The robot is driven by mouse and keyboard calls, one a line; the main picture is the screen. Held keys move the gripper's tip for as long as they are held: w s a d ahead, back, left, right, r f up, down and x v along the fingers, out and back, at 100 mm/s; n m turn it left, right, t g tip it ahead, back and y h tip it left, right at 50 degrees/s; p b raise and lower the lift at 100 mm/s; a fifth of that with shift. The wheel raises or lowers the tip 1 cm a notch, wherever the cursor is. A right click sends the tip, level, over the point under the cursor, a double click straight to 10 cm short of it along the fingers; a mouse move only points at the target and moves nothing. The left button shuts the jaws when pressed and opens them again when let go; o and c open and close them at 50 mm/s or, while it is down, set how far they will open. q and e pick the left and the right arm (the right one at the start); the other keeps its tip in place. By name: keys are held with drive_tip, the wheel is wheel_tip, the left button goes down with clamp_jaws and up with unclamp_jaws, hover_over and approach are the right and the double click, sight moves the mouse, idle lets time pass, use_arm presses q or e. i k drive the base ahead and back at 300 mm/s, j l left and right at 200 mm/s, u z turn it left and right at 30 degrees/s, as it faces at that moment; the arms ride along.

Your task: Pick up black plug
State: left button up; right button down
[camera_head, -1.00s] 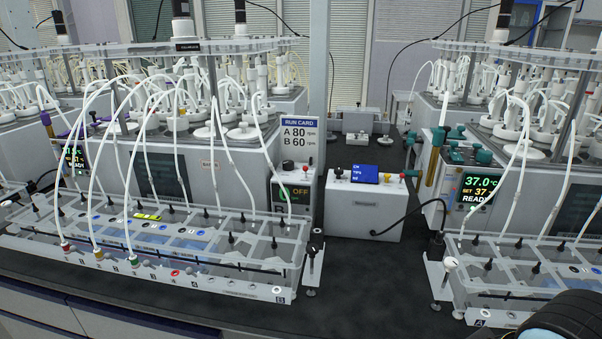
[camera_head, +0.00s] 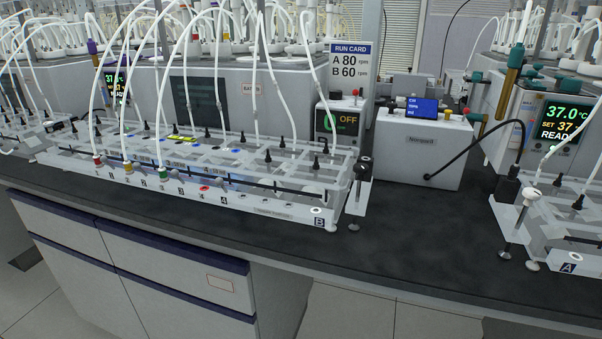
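Several black plug-like pieces are in view, and I cannot tell which one the task names. A black block-shaped plug (camera_head: 507,188) stands at the left end of the right rack, with a black cable running to it from the white box. Small black conical plugs (camera_head: 316,165) stand upright along the clear left rack marked B (camera_head: 290,212). Others, such as this black cone (camera_head: 578,202), stand on the clear right rack marked A (camera_head: 540,224). A black knob-like piece (camera_head: 363,169) tops the left rack's right end post. Neither of my grippers is in view.
The white box with a blue screen (camera_head: 430,150) stands between the racks. White tubes arch over the left rack. The dark bench top (camera_head: 420,235) is clear in front, above drawers (camera_head: 150,270).

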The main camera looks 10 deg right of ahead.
sight(514, 168)
drive_tip(key=z, duration=1.45)
